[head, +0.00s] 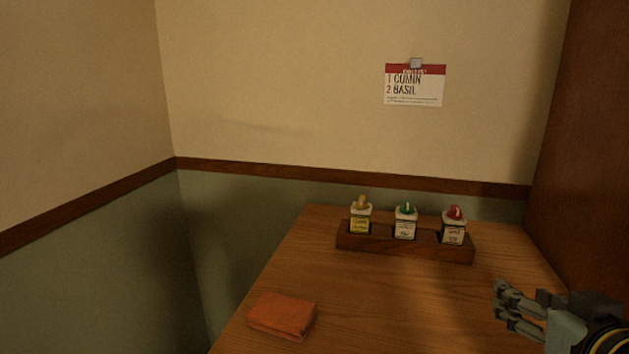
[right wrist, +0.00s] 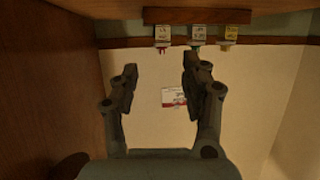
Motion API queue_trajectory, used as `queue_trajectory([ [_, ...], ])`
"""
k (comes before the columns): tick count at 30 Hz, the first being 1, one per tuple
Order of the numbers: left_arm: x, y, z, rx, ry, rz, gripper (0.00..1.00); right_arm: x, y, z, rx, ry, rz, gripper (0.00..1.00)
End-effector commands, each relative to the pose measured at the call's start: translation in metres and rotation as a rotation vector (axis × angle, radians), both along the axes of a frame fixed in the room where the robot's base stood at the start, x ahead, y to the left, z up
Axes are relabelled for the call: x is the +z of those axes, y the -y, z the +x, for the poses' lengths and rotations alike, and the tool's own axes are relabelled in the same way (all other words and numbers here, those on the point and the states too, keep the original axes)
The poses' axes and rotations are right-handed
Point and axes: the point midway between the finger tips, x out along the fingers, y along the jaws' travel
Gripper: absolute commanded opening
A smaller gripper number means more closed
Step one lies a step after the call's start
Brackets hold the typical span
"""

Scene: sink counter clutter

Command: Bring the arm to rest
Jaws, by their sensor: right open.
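My right gripper (head: 508,308) comes in at the lower right of the head view, over the right front part of the wooden counter. Its fingers point left and are apart, with nothing between them. In the right wrist view the two fingers (right wrist: 160,85) are also spread and empty. The spice rack (head: 405,246) stands farther back on the counter, apart from the gripper. My left gripper is not in the head view.
The rack holds a yellow-capped (head: 360,217), a green-capped (head: 405,222) and a red-capped bottle (head: 454,226). An orange folded cloth (head: 282,315) lies at the front left. A card (head: 414,86) reading cumin, basil hangs on the wall. A wooden panel (head: 590,150) stands right. The counter's middle (head: 400,310) is clear.

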Motion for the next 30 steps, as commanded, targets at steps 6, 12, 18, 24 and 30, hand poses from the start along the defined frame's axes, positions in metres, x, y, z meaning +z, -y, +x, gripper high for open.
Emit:
queue_trajectory([
  [6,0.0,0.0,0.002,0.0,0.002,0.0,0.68,-0.024,0.002,-0.033,-0.008,-0.176,-0.018,0.46],
  [12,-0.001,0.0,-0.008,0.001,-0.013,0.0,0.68,-0.047,0.001,-0.077,-0.001,-0.385,-0.037,0.46],
  [18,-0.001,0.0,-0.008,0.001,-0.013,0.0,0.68,-0.064,-0.002,-0.129,0.026,-0.603,-0.055,0.46],
  [24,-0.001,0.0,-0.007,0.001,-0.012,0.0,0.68,-0.072,-0.007,-0.186,0.07,-0.819,-0.071,0.46],
  [30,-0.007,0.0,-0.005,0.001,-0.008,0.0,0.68,-0.11,-0.006,-0.207,0.093,-0.934,-0.076,0.46],
])
